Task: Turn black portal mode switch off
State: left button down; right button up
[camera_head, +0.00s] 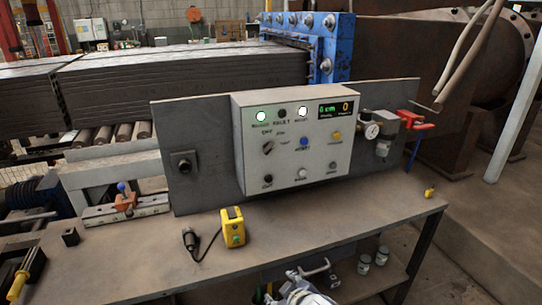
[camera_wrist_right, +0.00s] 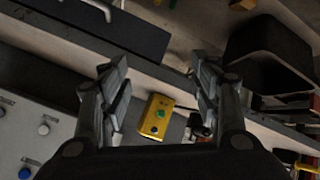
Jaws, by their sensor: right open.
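The grey control box (camera_head: 322,160) stands on the bench against a dark back plate. A black rotary switch (camera_head: 267,147) is on the left of its face, with small labels around it. Its handle is tilted, and I cannot tell which label it points to. Part of the box (camera_wrist_right: 30,135), with a blue button, shows at the left edge of the right wrist view; the rotary switch is not seen there. My right gripper (camera_wrist_right: 160,63) is open and empty, its fingers apart from the box. My left gripper is not in view.
The box also carries lit lamps, a small display (camera_head: 340,109), a blue button (camera_head: 304,141) and other buttons. A yellow button box (camera_head: 232,227) with a cable stands on the bench (camera_head: 320,220). A gauge (camera_head: 371,130) and red valve (camera_head: 409,119) are at the right.

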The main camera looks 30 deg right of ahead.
jog(key=w+d+r+n+t+h, duration=0.1)
jog(key=w+d+r+t, duration=0.4)
jog(key=w+r, duration=0.65)
jog(key=n+t+h, duration=0.1)
jog(key=n+t, duration=0.1)
jog(key=t, duration=0.1)
send_near(270, 150)
jog(key=p+x, duration=0.2)
jog(key=x, duration=0.7)
jog(key=shift+w+d, duration=0.15)
jog(key=shift+w, duration=0.05)
jog(key=shift+t, duration=0.3)
jog(key=c, duration=1)
